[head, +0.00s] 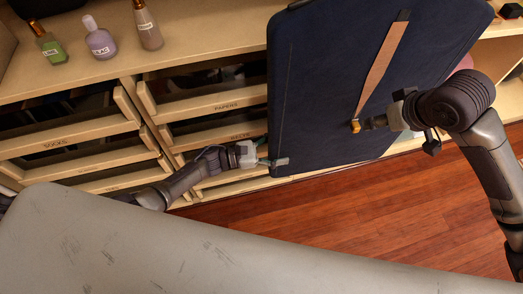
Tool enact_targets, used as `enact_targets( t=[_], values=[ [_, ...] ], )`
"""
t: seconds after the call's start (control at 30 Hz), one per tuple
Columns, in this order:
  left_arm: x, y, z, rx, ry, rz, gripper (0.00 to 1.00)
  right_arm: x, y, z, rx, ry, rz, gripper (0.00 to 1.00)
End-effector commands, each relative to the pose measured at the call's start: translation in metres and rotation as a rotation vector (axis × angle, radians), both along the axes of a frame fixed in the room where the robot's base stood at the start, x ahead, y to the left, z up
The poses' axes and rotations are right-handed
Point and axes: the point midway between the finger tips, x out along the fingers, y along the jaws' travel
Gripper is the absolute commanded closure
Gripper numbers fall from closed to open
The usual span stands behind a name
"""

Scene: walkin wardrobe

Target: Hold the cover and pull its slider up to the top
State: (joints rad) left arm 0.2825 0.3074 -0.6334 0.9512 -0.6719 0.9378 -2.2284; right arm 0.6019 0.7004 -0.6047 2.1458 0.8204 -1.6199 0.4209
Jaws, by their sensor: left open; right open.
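A dark navy cover (330,75) hangs upright, slightly tilted, in the middle right of the head view. A tan strip (384,62) runs down its front, wider towards the top. A small gold slider (355,126) sits at the strip's lower end. My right gripper (368,123) is open beside the slider, on its right; I cannot tell whether it touches. My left gripper (274,162) is open at the cover's lower left edge, and its fingers overlap that edge in the picture. Whether the edge lies between them is unclear.
A wooden drawer unit (200,58) stands behind, with labelled drawers partly open. A green bottle (52,48), a lilac bottle (100,42) and a brownish bottle (148,30) stand on top. Bare wooden floor (300,220) lies below the cover.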

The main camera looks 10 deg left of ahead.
Motion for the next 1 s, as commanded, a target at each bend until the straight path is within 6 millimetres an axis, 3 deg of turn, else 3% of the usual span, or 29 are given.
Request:
enact_targets(
  t=[0.2, 0.57, 1.0],
  values=[
    [0.009, -0.021, 0.0, -0.001, 0.0, -0.001, 0.25, 0.0, 0.0, 0.0, 0.0, 0.0, 0.0, 0.58],
    [0.011, -0.025, 0.0, 0.001, 0.0, 0.0, 0.25, 0.0, 0.0, 0.0, 0.0, 0.0, 0.0, 0.58],
    [0.011, -0.025, 0.0, 0.0, 0.0, 0.0, 0.97, 0.0, 0.0, 0.0, 0.0, 0.0, 0.0, 0.58]
  ],
)
